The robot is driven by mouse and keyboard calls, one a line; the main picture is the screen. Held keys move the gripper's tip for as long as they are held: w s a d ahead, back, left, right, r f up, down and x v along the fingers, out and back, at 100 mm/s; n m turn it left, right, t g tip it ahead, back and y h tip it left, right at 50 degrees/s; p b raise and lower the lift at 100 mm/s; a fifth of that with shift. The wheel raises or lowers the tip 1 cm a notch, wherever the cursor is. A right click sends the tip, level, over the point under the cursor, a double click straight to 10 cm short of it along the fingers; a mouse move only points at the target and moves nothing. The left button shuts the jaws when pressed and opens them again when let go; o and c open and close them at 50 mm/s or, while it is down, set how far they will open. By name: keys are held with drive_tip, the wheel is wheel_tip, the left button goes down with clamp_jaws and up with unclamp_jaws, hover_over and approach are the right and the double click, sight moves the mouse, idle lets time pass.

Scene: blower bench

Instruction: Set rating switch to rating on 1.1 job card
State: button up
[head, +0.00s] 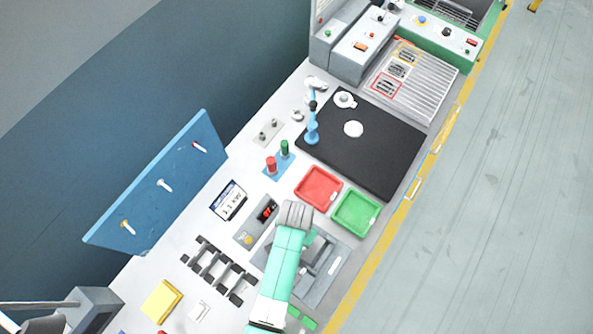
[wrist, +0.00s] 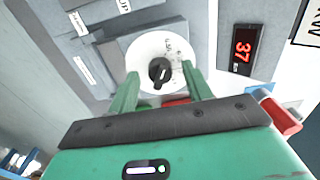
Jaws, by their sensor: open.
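The rating switch, a black knob (wrist: 160,71) on a round white dial plate (wrist: 142,50), shows in the wrist view. The dial's markings are too small to read, and I cannot tell which one the knob points at. My gripper (wrist: 161,78) is open, with its green fingers to the left and right of the knob; I cannot tell whether either touches it. In the head view my arm hides the switch. The job card (head: 229,200) lies on the bench and reads 1.1 kW; part of a card with large letters (wrist: 310,25) shows at the wrist view's right edge.
A red-digit display (wrist: 243,51) reads 37 beside the dial; it also shows in the head view (head: 267,210). A red tray (head: 318,188) and a green tray (head: 356,212) stand near my wrist. A dark bracket row (head: 218,270) lies left of my arm.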

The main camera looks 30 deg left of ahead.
drive_tip(key=shift+f, duration=0.3)
drive_tip(key=shift+c, duration=0.4)
drive_tip(key=c, duration=0.9)
